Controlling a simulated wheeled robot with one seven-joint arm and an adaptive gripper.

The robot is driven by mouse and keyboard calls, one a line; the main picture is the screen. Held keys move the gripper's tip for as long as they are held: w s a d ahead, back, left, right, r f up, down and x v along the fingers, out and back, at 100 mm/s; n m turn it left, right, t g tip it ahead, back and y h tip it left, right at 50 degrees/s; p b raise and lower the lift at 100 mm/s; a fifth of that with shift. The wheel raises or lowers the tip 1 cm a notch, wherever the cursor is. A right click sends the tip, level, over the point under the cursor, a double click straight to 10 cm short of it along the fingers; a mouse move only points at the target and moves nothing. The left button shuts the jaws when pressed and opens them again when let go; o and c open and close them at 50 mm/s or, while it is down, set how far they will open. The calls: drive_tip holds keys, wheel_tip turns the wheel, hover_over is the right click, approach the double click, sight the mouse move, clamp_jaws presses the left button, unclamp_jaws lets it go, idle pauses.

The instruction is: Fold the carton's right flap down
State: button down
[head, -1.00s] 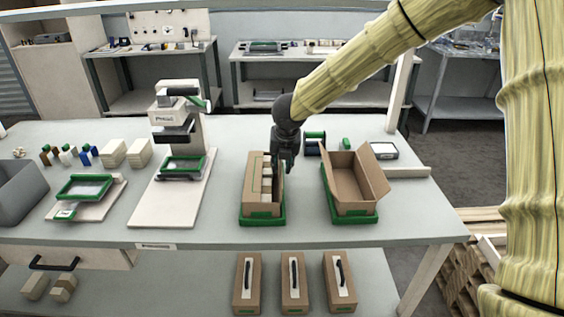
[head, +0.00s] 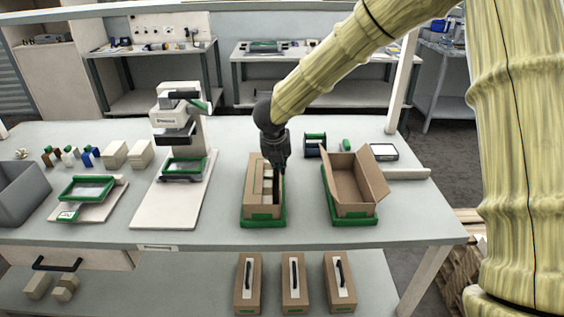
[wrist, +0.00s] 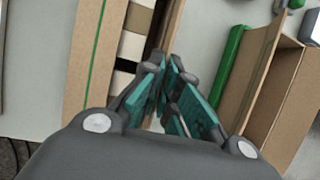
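The brown carton (head: 247,200) sits on a green tray (head: 263,223) at the middle of the table, with light blocks (head: 267,185) inside. In the wrist view the carton (wrist: 92,60) is at left, and its narrow right cardboard edge (wrist: 172,25) runs up to the fingertips. My gripper (head: 283,170) points down over the carton's right side. In the wrist view its teal-padded fingers (wrist: 174,62) come together at the tips, with nothing clearly held. The fingers partly hide the right flap, and I cannot tell whether they touch it.
A second carton (head: 352,211), empty with raised flaps, stands close on the right in its own green tray. A dark spool (head: 315,145) is behind the cartons. A white press machine (head: 178,130) stands to the left. Bare table lies in front.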

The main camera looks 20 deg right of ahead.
drive_tip(key=shift+w+a+f+n+g+h, duration=0.2)
drive_tip(key=shift+a+f+n+g+h, duration=0.35)
drive_tip(key=shift+h, duration=1.05)
drive_tip(key=shift+w+a+f+n+g+h, duration=0.15)
drive_tip(key=shift+a+h, duration=0.6)
drive_tip(key=shift+h, duration=0.85)
drive_tip(key=shift+w+a+f+n+g+h, duration=0.25)
drive_tip(key=shift+a+f+n+h, duration=0.3)
drive_tip(key=shift+h, duration=1.05)
drive_tip(key=shift+a+r, duration=0.1)
drive_tip(key=shift+a, duration=0.05)
drive_tip(key=c, duration=1.7)
unclamp_jaws()
drive_tip(key=shift+s, duration=0.1)
drive_tip(key=shift+r, duration=0.1)
